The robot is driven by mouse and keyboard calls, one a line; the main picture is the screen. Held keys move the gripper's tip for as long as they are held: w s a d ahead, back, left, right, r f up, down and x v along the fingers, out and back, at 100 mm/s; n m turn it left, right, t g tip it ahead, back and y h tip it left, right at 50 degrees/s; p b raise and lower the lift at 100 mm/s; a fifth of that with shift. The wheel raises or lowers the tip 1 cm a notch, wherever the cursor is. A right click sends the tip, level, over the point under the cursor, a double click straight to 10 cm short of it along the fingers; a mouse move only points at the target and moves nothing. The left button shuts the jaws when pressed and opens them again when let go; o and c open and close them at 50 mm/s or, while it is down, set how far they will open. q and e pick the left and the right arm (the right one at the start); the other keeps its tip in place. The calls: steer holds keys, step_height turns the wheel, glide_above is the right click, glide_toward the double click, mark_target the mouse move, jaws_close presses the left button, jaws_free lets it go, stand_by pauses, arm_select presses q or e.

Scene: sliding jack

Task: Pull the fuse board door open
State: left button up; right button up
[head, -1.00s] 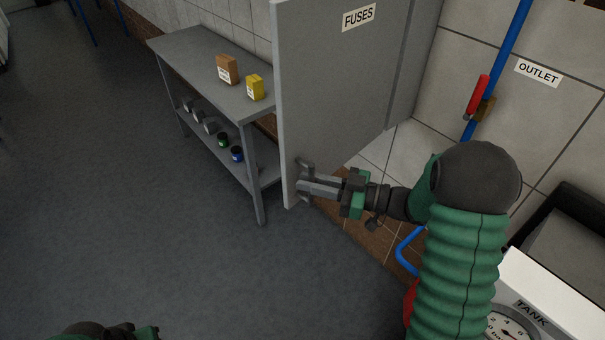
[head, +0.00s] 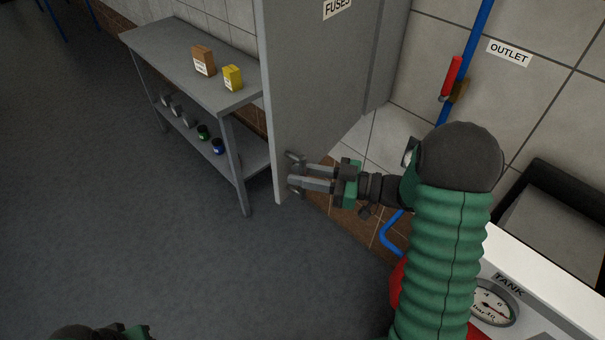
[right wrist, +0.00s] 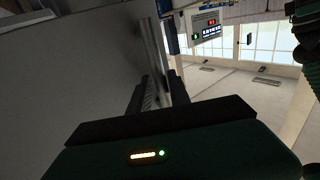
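The grey fuse board door (head: 315,85) with the FUSES label stands swung out from the box on the tiled wall. Its handle (head: 294,160) is a grey bar near the door's lower free edge. My right gripper (head: 292,174) is at the handle with its two fingers apart. In the right wrist view the handle bar (right wrist: 153,50) runs between the spread fingers (right wrist: 158,82), and the door (right wrist: 80,75) fills the left side. Contact with the bar cannot be told. My left gripper (head: 135,332) shows only partly at the bottom left edge.
A grey shelf table (head: 175,55) with a brown box (head: 203,60), a yellow box (head: 232,78) and several cans stands beyond the door. A blue pipe with a red lever (head: 452,75) is at the right wall. A TANK gauge unit (head: 530,285) is lower right. Floor at left is clear.

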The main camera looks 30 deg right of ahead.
steer(key=b+v, duration=0.2)
steer(key=v, duration=1.5)
steer(key=shift+f, duration=0.1)
